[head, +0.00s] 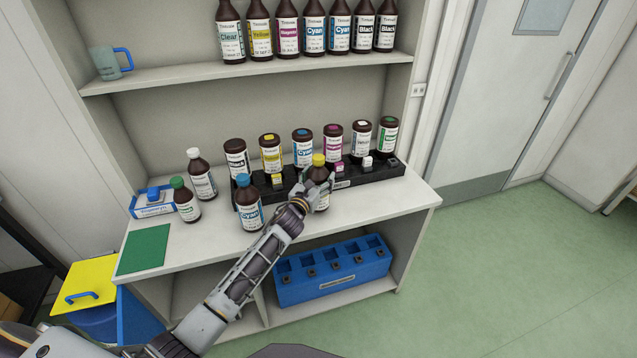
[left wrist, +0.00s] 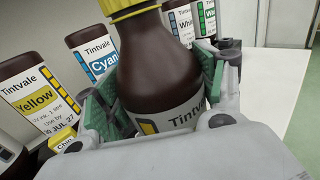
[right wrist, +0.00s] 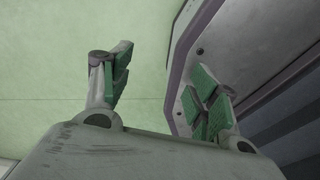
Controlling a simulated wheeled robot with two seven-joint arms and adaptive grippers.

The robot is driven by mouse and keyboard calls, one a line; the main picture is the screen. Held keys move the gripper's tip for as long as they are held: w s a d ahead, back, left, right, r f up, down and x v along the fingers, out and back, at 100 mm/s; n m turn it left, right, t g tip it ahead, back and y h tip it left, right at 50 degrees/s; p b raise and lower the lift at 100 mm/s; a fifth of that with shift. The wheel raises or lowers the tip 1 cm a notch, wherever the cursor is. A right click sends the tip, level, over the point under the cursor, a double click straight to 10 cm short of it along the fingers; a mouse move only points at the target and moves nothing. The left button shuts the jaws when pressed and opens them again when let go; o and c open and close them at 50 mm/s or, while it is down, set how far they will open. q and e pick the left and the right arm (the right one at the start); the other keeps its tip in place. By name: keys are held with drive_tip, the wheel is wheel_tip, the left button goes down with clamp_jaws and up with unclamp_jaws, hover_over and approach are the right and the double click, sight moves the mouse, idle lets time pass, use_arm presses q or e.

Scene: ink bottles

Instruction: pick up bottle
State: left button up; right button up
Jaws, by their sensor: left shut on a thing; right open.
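A brown bottle with a yellow cap (head: 318,160) stands in front of the black rack, near the counter's front edge. In the left wrist view the same bottle (left wrist: 150,65) fills the middle, its label partly hidden. My left gripper (head: 314,192) is shut on this bottle, with green pads on both sides of its body. I cannot tell whether its base touches the counter. My right gripper (right wrist: 165,90) is open and empty. The right wrist view shows green floor and a grey panel around it.
A black rack (head: 385,170) holds several inverted bottles. A blue-capped cyan bottle (head: 248,203) stands left of the gripper, with green-capped (head: 186,202) and white-capped (head: 201,177) bottles farther left. A green mat (head: 143,249) lies at the counter's left. A blue rack (head: 332,272) sits below.

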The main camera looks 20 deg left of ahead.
sight(316, 162)
use_arm(q)
wheel_tip(316, 162, up, 6)
drive_tip(key=shift+r+p, duration=0.15)
drive_tip(key=shift+p, duration=0.3)
drive_tip(key=shift+r, duration=0.85)
use_arm(e)
drive_tip(key=shift+w+a+r, duration=0.4)
drive_tip(key=shift+a+r, duration=0.2)
drive_tip(key=shift+a, duration=0.2)
drive_tip(key=shift+s+d, duration=0.15)
drive_tip(key=shift+d, duration=0.05)
drive_tip(key=shift+s+d, duration=0.1)
drive_tip(key=shift+s, duration=0.35)
drive_tip(key=shift+w, duration=0.4)
